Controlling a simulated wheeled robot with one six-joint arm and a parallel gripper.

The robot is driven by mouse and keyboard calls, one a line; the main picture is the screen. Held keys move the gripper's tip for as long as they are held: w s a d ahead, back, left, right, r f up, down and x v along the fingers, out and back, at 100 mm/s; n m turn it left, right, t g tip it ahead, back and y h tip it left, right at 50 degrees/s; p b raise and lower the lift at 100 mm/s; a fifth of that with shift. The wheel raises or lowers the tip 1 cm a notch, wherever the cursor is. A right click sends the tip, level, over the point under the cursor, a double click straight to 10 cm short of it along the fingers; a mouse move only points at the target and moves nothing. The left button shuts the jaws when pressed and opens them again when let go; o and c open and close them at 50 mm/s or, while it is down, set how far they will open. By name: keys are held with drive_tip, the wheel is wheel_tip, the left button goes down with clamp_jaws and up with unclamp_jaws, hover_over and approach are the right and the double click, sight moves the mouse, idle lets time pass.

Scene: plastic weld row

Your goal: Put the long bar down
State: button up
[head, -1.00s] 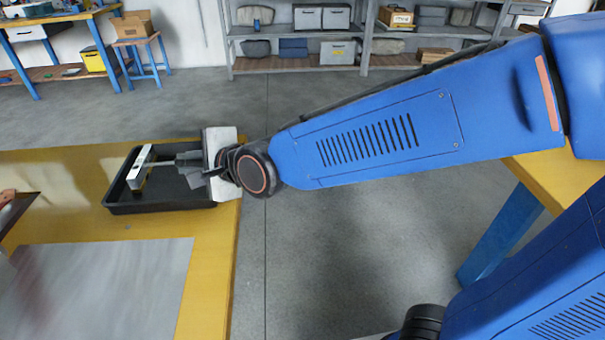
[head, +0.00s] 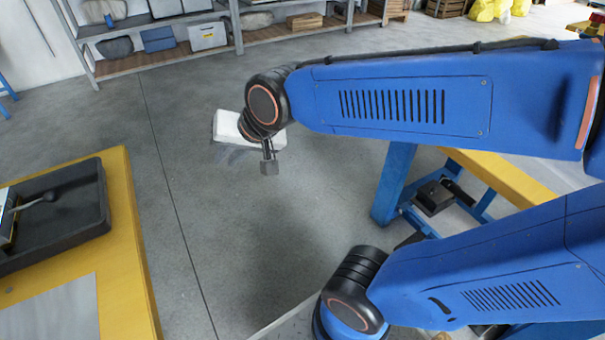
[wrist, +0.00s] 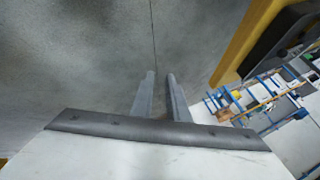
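My gripper (head: 268,160) hangs over the bare grey floor in the head view, to the right of the yellow table. In the wrist view its two fingers (wrist: 160,90) stand apart with only floor showing between them, so it is open and empty. A black tray (head: 85,195) rests on the table at the left of the head view. A slim dark piece with a grey rounded end (head: 45,198) and part of a pale, yellowish piece (head: 5,225) lie in it, cut by the picture edge. I cannot tell whether either is the long bar.
The yellow table (head: 130,230) has a grey plate (head: 60,315) near its front. Shelves (head: 160,60) with boxes stand at the back. Another yellow table (head: 500,178) with blue legs is behind my arm. The floor between the tables is clear.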

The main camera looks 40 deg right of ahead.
drive_tip(key=s+d+f+n+g+h, duration=0.2)
drive_tip(key=s+d+f+n+h, duration=0.1)
drive_tip(key=s+d, duration=0.8)
drive_tip(key=shift+s+d+n, duration=0.4)
drive_tip(key=shift+d+n, duration=0.2)
drive_tip(key=shift+n, duration=0.1)
